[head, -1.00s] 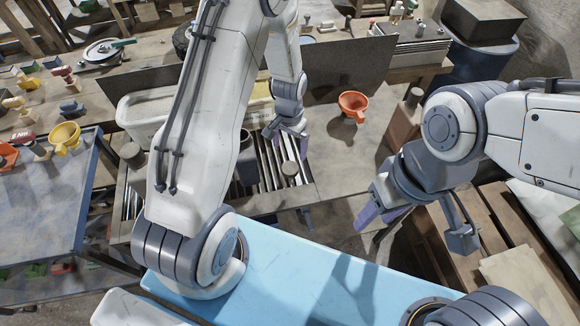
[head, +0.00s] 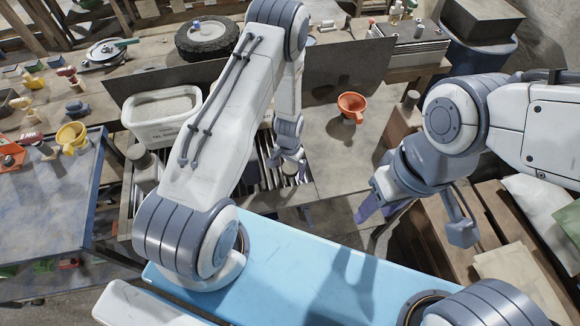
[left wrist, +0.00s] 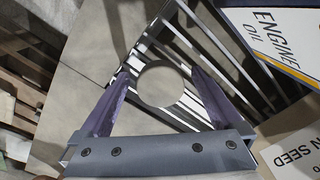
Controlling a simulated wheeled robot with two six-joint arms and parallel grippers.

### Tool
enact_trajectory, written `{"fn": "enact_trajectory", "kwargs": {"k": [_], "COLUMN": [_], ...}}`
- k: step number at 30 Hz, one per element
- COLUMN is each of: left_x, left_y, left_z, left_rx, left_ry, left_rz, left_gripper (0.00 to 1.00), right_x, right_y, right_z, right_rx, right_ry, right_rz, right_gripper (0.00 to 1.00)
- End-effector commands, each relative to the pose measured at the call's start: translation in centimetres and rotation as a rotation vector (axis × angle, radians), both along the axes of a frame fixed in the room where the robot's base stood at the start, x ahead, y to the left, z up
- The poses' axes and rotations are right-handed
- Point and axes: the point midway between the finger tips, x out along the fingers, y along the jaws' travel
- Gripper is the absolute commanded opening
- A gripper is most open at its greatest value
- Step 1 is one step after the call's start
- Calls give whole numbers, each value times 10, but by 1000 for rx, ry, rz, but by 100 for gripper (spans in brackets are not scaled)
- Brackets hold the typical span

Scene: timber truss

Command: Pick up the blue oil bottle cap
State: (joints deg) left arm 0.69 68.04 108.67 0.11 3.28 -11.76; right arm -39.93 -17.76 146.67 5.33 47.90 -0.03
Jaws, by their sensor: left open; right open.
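I cannot make out a blue oil bottle cap for certain in either view. My left gripper (head: 296,166) is open over the slatted metal rack right of the white tub. In the left wrist view, its spread purple fingers (left wrist: 162,98) frame a round grey-tan top (left wrist: 163,84), seen from above over the metal slats. Nothing is visibly held, and the gap in height is unclear. A box marked ENGINE OIL (left wrist: 281,34) is at the upper right of that view. My right gripper (head: 383,212) is open and empty, left of the wooden pallet.
A white tub (head: 160,117) stands on the bench, with a tyre (head: 207,40) behind. An orange funnel (head: 351,105) sits on the bench right of my left gripper. A yellow funnel (head: 71,135) stands on the blue-topped table (head: 48,205). A dark upright panel (head: 345,76) crosses the bench.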

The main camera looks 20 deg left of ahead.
Motion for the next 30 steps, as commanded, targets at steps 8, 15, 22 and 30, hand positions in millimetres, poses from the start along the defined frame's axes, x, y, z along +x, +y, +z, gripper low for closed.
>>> {"fn": "enact_trajectory", "kwargs": {"k": [8, 15, 22, 30], "left_x": [0, 0, 0, 1], "left_y": [0, 0, 0, 0], "left_z": [-3, -2, -2, 11], "left_rx": [0, 0, 0, 1], "left_ry": [0, 0, 0, -2], "left_rz": [0, 0, 0, 0], "left_gripper": [100, 12, 12, 12], "right_x": [0, 0, 0, 0], "right_y": [0, 0, 0, 0], "right_z": [0, 0, 0, -7], "right_rx": [0, 0, 0, 0], "right_ry": [0, 0, 0, 0], "right_rz": [0, 0, 0, -1], "right_gripper": [50, 50, 50, 50]}}
